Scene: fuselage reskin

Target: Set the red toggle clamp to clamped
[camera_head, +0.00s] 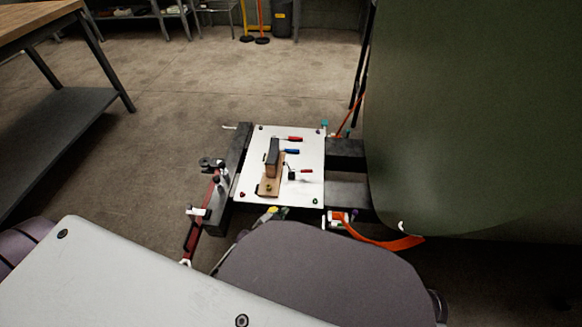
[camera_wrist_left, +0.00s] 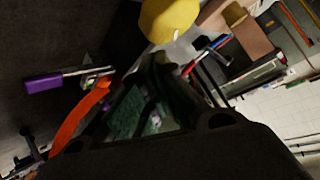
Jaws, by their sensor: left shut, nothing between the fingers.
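My left gripper (camera_wrist_left: 154,72) is dark and shut in the left wrist view, with nothing held. In the head view my grey arm link hides most of it, below the white plate. A red-handled item (camera_head: 305,171) lies on the plate beside a wooden block. A second red handle (camera_head: 294,139) and a blue one lie above it. I cannot tell whether either red item is the red toggle clamp, nor its state. A yellow rounded part (camera_wrist_left: 169,20) is just beyond the fingertips. My right gripper is not in view.
The white plate (camera_head: 307,190) sits on a dark frame. A purple handle (camera_wrist_left: 44,84) and an orange strap (camera_wrist_left: 82,117) are left of the fingers. A large green curved panel (camera_head: 475,120) stands at right. A workbench (camera_head: 40,20) is at upper left.

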